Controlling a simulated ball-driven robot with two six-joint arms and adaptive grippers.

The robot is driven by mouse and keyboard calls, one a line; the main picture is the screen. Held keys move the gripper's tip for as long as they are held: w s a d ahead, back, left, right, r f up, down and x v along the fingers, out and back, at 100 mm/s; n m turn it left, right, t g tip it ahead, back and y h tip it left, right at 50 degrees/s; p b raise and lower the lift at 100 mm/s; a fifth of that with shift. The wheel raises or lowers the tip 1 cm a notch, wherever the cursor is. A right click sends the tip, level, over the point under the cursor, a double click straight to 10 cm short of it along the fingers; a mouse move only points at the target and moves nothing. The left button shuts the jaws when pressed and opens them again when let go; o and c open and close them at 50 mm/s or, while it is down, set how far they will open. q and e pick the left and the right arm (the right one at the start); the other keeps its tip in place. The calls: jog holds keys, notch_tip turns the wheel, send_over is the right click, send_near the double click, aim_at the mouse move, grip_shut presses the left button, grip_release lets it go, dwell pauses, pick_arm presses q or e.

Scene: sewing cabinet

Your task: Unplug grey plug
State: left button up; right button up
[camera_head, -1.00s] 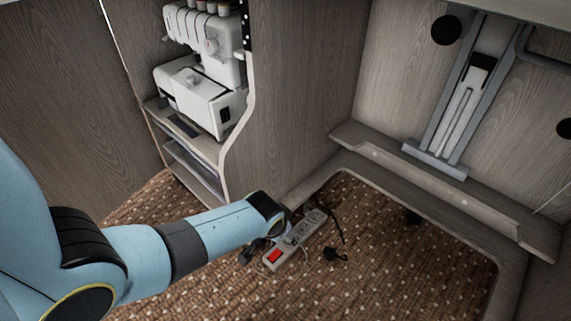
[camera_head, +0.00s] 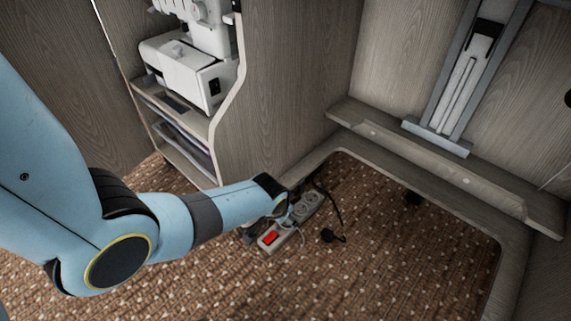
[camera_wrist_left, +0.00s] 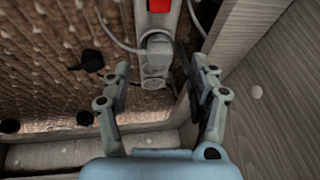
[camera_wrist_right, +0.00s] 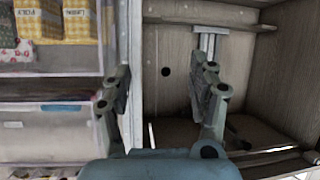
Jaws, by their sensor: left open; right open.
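The grey plug (camera_wrist_left: 156,42) sits in the power strip in the left wrist view, close to the red switch, with a light cable curving away from it. The power strip (camera_head: 266,243) lies on the carpet in the head view, its red switch end nearest me; free sockets (camera_wrist_left: 153,80) show in the left wrist view. My left gripper (camera_wrist_left: 160,66) is open, its fingers on either side of the strip near the plug, with nothing held. In the head view my left wrist partly covers the strip. My right gripper (camera_wrist_right: 160,70) is open and empty, facing shelves and cabinet, away from the strip.
The cabinet's wooden panel (camera_head: 285,90) and base frame (camera_head: 430,175) rise close behind the strip. Carpet in front (camera_head: 370,280) is clear. A white sewing machine (camera_head: 182,70) stands on the left shelf.

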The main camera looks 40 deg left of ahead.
pick_arm(q)
jog(key=b+x, duration=0.1)
jog(key=x, duration=0.1)
jog(key=shift+f+b, duration=0.3)
jog(key=shift+b, duration=0.1)
jog(key=shift+b+x, duration=0.8)
jog(key=shift+x, duration=0.2)
jog(key=shift+w, duration=0.1)
pick_arm(e)
jog(key=w+a+r+n+t+y, duration=0.1)
jog(key=w+r+t, duration=0.3)
jog(key=r, duration=0.6)
jog(key=w+a+r+n+t+y, duration=0.1)
jog(key=w+r+t, duration=0.3)
jog(key=r, duration=0.6)
jog(key=shift+w+a+r+n+t+y, duration=0.25)
jog(key=shift+t+y, duration=0.45)
jog(key=shift+t, duration=0.4)
pick_arm(q)
jog(key=shift+c, duration=0.2)
jog(key=c, duration=1.1)
jog(key=o, duration=1.1)
jog(key=shift+o, duration=0.2)
jog(key=shift+r, duration=0.1)
pick_arm(e)
jog(key=shift+d, duration=0.1)
